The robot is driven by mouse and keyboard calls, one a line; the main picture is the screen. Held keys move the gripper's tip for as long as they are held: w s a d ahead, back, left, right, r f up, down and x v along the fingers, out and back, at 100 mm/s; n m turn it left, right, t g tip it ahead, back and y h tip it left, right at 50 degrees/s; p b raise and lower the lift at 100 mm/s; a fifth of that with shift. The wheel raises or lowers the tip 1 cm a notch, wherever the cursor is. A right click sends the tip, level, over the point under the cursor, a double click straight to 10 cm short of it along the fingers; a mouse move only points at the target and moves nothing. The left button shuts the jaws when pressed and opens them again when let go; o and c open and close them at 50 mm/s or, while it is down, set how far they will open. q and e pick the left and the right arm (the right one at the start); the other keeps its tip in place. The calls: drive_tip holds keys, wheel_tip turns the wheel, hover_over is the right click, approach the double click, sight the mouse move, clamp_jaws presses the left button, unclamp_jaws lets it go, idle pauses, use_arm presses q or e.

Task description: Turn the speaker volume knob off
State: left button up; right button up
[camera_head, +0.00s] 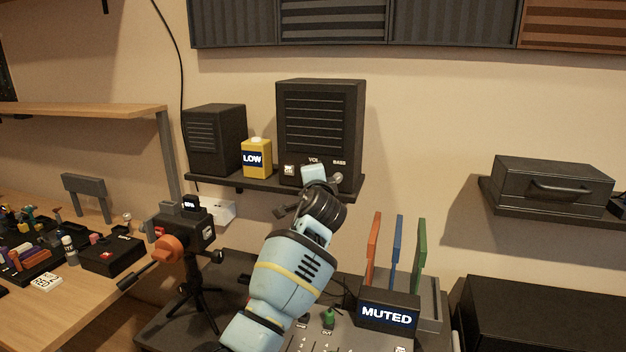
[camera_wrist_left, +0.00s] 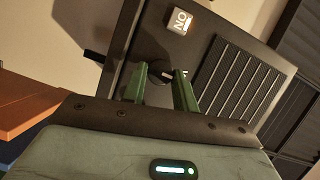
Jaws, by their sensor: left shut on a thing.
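The large black speaker (camera_head: 320,120) stands on a dark wall shelf, with VOL and BASS lettering low on its front. My left gripper (camera_head: 314,172) is at the speaker's lower front, below the VOL lettering. In the left wrist view its green fingers (camera_wrist_left: 163,82) are shut on the dark round volume knob (camera_wrist_left: 155,73), which shows a pale mark. In the head view my gripper hides the knob. My right gripper is not in view.
A yellow box marked LOW (camera_head: 256,160) and a smaller speaker (camera_head: 214,140) share the shelf (camera_head: 232,182). Below stand a camera on a tripod (camera_head: 185,235), a MUTED sign (camera_head: 387,316) and upright coloured panels (camera_head: 398,245).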

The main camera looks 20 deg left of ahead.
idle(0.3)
use_arm(q)
drive_tip(key=o, duration=1)
drive_tip(key=shift+c, duration=0.2)
drive_tip(key=v, duration=0.7)
drive_tip(key=shift+s+d, duration=0.15)
drive_tip(key=shift+s, duration=0.2)
